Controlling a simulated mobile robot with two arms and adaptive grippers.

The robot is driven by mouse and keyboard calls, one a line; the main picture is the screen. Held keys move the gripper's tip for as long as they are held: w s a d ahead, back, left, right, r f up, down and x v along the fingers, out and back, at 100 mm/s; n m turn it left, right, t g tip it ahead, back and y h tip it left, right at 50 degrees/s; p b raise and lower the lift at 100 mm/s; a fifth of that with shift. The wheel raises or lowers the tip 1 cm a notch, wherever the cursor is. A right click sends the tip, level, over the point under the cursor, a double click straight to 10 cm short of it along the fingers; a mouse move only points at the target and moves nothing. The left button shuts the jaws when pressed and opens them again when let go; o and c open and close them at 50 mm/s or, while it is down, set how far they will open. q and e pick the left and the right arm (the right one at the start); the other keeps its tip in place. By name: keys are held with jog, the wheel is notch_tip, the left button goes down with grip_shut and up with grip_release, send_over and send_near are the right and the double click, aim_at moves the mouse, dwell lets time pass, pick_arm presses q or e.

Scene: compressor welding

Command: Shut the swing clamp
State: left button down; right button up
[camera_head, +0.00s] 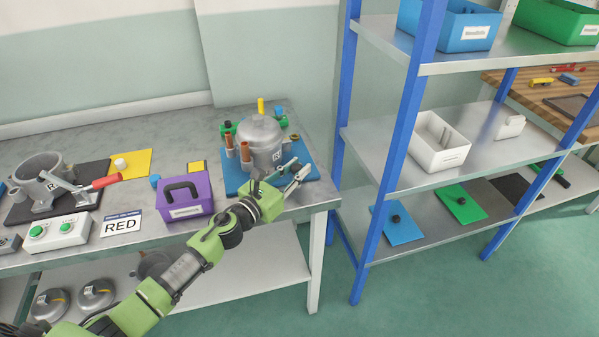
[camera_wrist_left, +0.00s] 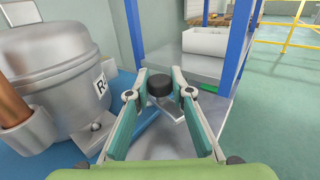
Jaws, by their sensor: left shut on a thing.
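A silver compressor (camera_head: 260,140) labelled R stands upright on a blue fixture plate (camera_head: 232,183) at the right end of the bench. It also fills the left of the left wrist view (camera_wrist_left: 55,75). My left gripper (camera_head: 298,174) is at the plate's front right corner, beside the compressor. In the left wrist view its fingertips (camera_wrist_left: 160,84) are closed on a black knob (camera_wrist_left: 160,88), which appears to belong to the swing clamp. A grey metal piece lies below the knob; the rest of the clamp is mostly hidden. My right gripper is not in view.
A red-handled clamp (camera_head: 105,182) is farther left. A blue-posted shelf (camera_head: 385,165) stands close on the right. Copper tubes (camera_head: 229,145) rise beside the compressor.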

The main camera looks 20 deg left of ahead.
pick_arm(q)
jog(key=shift+a+f+m+g+h+b, duration=0.15)
jog(key=shift+a+m+g+h+b, duration=0.15)
jog(key=shift+m+g+h+b, duration=0.5)
jog(key=shift+h+b, duration=0.55)
jog(key=shift+h, duration=0.05)
jog(key=c, duration=1.8)
grip_release()
jog(key=shift+s+a, duration=0.1)
jog(key=shift+s, duration=0.05)
jog(key=v, duration=1.2)
